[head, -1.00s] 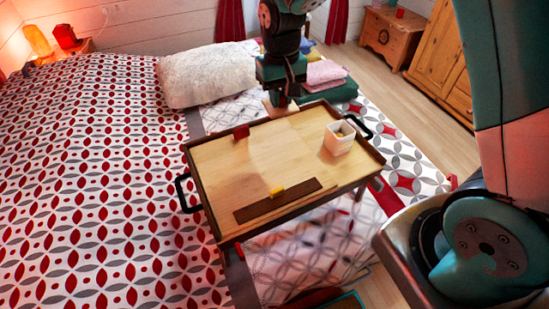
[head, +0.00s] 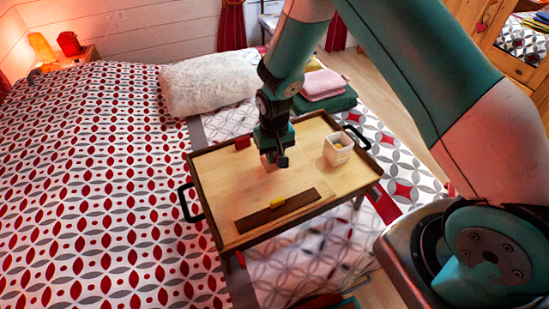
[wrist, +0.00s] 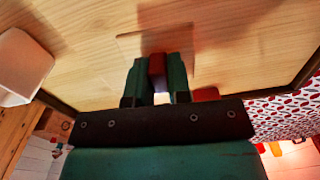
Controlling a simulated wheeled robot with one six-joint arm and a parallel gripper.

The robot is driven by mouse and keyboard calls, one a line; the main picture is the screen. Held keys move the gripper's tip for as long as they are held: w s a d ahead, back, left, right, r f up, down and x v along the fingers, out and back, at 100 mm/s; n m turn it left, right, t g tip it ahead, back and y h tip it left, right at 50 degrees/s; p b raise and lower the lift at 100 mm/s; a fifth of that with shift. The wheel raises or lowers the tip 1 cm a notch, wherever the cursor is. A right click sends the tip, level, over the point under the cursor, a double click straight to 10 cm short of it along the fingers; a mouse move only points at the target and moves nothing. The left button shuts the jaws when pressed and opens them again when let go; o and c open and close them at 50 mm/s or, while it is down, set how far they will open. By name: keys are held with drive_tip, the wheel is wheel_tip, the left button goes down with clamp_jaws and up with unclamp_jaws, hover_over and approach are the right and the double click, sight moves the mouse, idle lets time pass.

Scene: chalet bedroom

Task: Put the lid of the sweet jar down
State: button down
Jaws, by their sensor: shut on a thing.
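The sweet jar (head: 338,153) is a white, square, open pot at the right of the wooden tray table (head: 225,180). Something yellow shows inside it. It also stands at the left edge of the wrist view (wrist: 22,65). My gripper (head: 275,158) is over the middle of the tray, left of the jar. In the wrist view its fingers (wrist: 157,72) are shut on the red knob of the pale, wood-coloured lid (wrist: 128,45). The lid is flat and low over the tray top; I cannot tell if it touches. The fingers hide part of it.
A small red block (head: 242,143) stands near the tray's back left. A dark brown strip (head: 250,219) with a yellow piece (head: 278,203) lies along the front. The tray has a raised dark rim and black handles (head: 189,203). Bare wood lies left of my gripper.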

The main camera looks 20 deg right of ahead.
drive_tip(key=shift+f, duration=1.4)
drive_tip(key=shift+f, duration=0.1)
drive_tip(key=c, duration=1.1)
unclamp_jaws()
drive_tip(key=shift+o, duration=0.2)
wheel_tip(320, 180, up, 12)
drive_tip(key=b, duration=0.2)
drive_tip(key=shift+b, duration=0.35)
drive_tip(key=s+a+r+n+y, duration=0.2)
drive_tip(key=s+r+n, duration=0.1)
drive_tip(key=s+r, duration=0.6)
drive_tip(key=s+a+r+n+y, duration=0.2)
drive_tip(key=s+r+n, duration=0.2)
drive_tip(key=s+r, duration=0.6)
drive_tip(key=s, duration=0.5)
drive_tip(key=shift+s+a, duration=0.2)
drive_tip(key=shift+s, duration=0.2)
